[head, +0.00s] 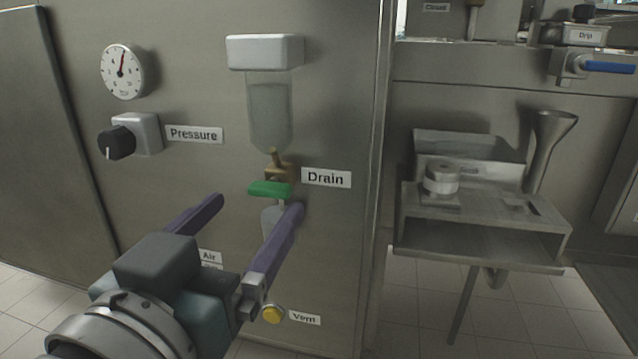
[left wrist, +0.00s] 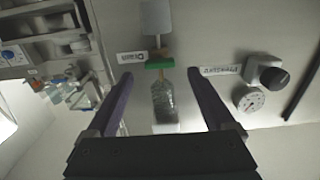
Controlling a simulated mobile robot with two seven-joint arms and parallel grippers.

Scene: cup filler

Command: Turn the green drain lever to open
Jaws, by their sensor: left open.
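The green drain lever (head: 269,188) sits crosswise on a small brass valve (head: 277,170) below a clear filter bowl (head: 270,112). The Drain label (head: 326,178) is to its right. My left gripper (head: 258,203) is open, its two purple fingers spread and pointing at the panel. In the head view the right-hand fingertip appears just below and right of the lever; I cannot tell whether they touch. In the left wrist view, which is upside down, the green lever (left wrist: 159,63) lies between the fingertips with nothing gripped. My right gripper is not in view.
A black pressure knob (head: 117,144) and a gauge (head: 122,72) are on the panel at upper left. A yellow vent button (head: 273,314) is below the lever. A metal stand with a funnel (head: 552,140) is at right, past the panel edge.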

